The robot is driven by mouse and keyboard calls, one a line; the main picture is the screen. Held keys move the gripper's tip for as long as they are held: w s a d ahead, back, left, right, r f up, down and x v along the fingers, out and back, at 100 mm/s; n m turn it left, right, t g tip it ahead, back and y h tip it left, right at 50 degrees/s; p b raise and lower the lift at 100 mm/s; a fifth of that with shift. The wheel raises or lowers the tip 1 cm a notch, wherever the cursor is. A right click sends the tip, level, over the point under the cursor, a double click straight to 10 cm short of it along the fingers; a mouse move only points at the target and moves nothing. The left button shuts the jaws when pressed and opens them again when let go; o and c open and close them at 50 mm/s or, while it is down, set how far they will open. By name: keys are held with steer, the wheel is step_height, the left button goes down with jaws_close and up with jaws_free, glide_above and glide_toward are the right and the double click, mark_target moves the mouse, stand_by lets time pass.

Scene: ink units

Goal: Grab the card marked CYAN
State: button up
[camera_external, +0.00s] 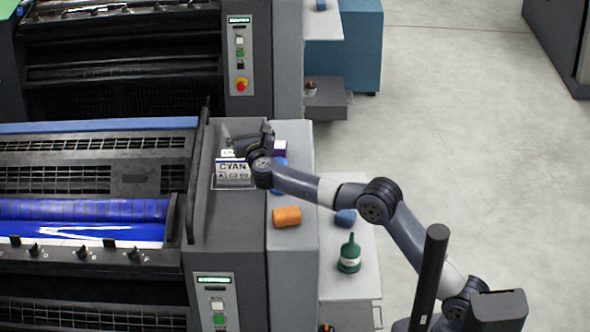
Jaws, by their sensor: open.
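My gripper (228,139) is above and behind the card, with my arm reaching in from the right. The gripper is open and I see nothing between its fingers. Part of another white label (227,153) shows just behind the card. My wrist sits close to the card's upper right side, and I cannot tell whether they touch.
An orange cylinder (287,217), a purple box (280,149) and a blue item (279,162) are on the light grey ledge near my forearm. A green bottle (350,255) and a blue item (345,217) stand on the lower side shelf. Blue rollers (80,211) lie left.

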steer(key=s+a+f+m+h+p, duration=0.2)
steer(key=s+h, duration=0.1)
steer(key=s, duration=0.4)
steer(key=s+a+f+m+h+p, duration=0.1)
steer(key=s+a+f+h, duration=0.15)
steer(key=s, duration=0.45)
glide_toward(232, 162)
steer(key=w+p, duration=0.1)
steer(key=w, duration=0.3)
steer(key=shift+w+d+r+p, duration=0.1)
steer(key=shift+w+r+p, duration=0.05)
steer(key=shift+p, duration=0.15)
steer(key=shift+w+f+p, duration=0.2)
steer(key=shift+w+p, duration=0.55)
steer(key=shift+w, duration=0.75)
steer(key=shift+w+f+p, duration=0.2)
steer(key=shift+w+p, duration=0.55)
steer(key=shift+w, duration=0.75)
steer(key=shift+c, duration=0.3)
steer(key=c, duration=0.7)
steer(key=shift+o, duration=0.2)
steer(key=shift+r, duration=0.1)
